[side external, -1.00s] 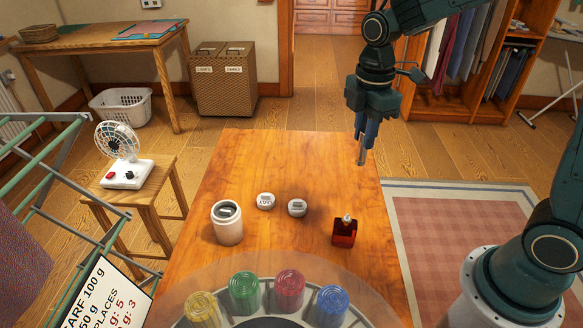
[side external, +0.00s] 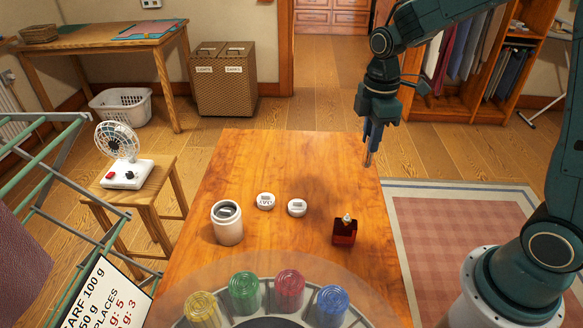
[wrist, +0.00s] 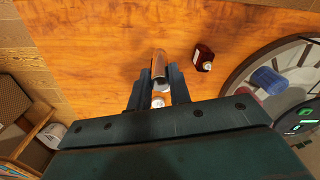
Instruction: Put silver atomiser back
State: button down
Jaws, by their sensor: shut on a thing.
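The silver atomiser (wrist: 161,66) is a slim metallic cylinder held between the fingers of my gripper (wrist: 159,84) in the wrist view. In the side external view my gripper (side external: 371,142) is shut on it. The atomiser (side external: 367,159) points downward there, above the far right edge of the wooden table (side external: 270,160). Its upper part is hidden by the fingers.
A red glass bottle (side external: 345,232), two small white round devices (side external: 265,201) and an open white jar (side external: 228,224) stand on the table. A round carousel (side external: 262,314) with coloured spools is at the near end. The far table half is clear.

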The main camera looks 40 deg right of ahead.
aim_at(367, 160)
notch_tip(367, 160, down, 10)
jog(key=shift+f, duration=0.2)
jog(key=shift+f, duration=0.1)
jog(key=shift+f, duration=1.8)
jog(key=c, duration=1.3)
grip_release()
jog(key=shift+f, duration=0.1)
notch_tip(367, 160, up, 11)
jog(key=shift+r, duration=0.65)
